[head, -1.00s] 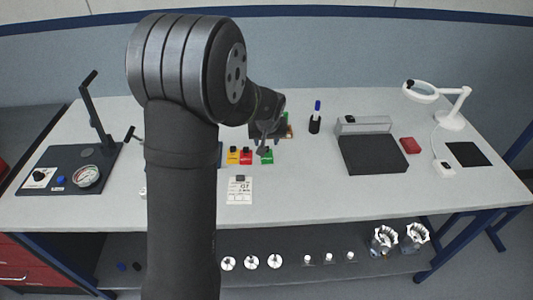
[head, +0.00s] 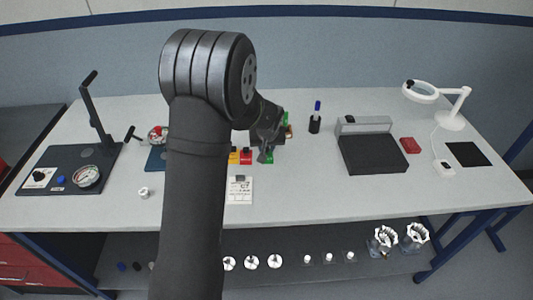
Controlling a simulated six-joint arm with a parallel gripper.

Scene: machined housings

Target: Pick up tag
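Small coloured tags stand in a row near the middle of the table. The yellow tag (head: 233,157) is partly behind my arm, the red tag (head: 246,158) is beside it, and the green tag (head: 269,159) is at the right end. A white printed card (head: 239,191) with a dark clip lies in front of the row.
A black tray (head: 373,154), a red block (head: 410,145) and a magnifier lamp (head: 450,118) stand at the right. A marker in a holder (head: 315,122) is behind. A gauge fixture (head: 70,170) is at the left. The front right table is clear.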

